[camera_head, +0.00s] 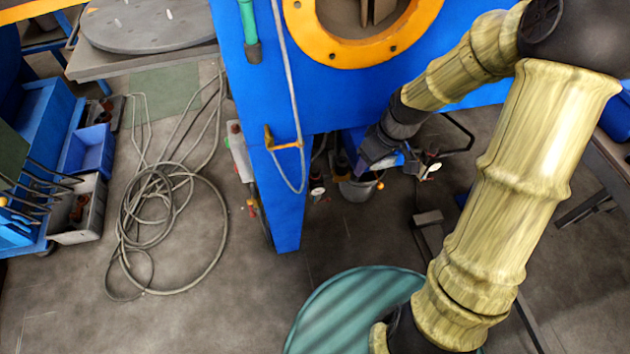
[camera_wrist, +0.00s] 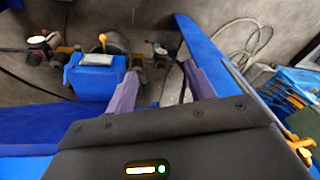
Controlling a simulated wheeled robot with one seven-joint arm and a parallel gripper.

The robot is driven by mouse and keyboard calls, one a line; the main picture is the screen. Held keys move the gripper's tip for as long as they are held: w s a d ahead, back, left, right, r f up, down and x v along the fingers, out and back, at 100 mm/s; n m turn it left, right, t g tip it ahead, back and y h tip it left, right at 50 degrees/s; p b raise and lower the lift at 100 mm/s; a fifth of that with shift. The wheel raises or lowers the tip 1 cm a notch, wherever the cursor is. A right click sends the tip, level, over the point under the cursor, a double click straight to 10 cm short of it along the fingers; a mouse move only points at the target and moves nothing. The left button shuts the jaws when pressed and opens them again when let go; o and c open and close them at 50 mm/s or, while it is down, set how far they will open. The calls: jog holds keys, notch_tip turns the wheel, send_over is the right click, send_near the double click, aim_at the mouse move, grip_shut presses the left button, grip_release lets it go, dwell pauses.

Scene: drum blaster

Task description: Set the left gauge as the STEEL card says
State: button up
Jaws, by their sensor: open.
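The left gauge (camera_head: 316,191) is a small white dial low on the blue machine, just right of its front leg. It also shows in the wrist view (camera_wrist: 161,50), beyond my fingertips. Its needle and scale are too small to read. A second gauge (camera_head: 433,167) is further right, and it shows at the left of the wrist view (camera_wrist: 37,39). My gripper (camera_head: 367,158) is open and empty under the machine, between the two gauges; its two purple-grey fingers (camera_wrist: 160,88) are apart and clear of the left gauge. I cannot make out a STEEL card in either view.
The blue machine leg (camera_head: 286,205) stands close left of the left gauge. A grey bucket (camera_head: 358,190) is between the gauges. A blue block (camera_wrist: 95,77) is beside my fingers. Coiled hose (camera_head: 165,220) and blue bins (camera_head: 91,150) lie left.

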aim_at(315, 169)
jog(key=w+a+f+n+y+b, duration=0.1)
jog(key=w+f+n+y+b, duration=0.15)
jog(key=f+b, duration=0.45)
jog(key=w+a+f+n+y+b, duration=0.15)
jog(key=w+f+b, duration=0.3)
jog(key=f, duration=0.45)
jog(key=w, duration=0.2)
jog(key=w+n+t+y+b, duration=0.1)
jog(key=w, duration=0.1)
jog(key=w+n+t+y+b, duration=0.1)
jog(key=w, duration=0.1)
jog(key=shift+r, duration=0.25)
jog(key=shift+f, duration=0.1)
jog(key=b+x, duration=0.9)
jog(key=x, duration=0.7)
jog(key=shift+a+f, duration=0.2)
jog(key=shift+f, duration=0.05)
jog(key=shift+a+f, duration=0.15)
jog(key=shift+a, duration=0.1)
jog(key=shift+w, duration=0.1)
jog(key=shift+c, duration=0.4)
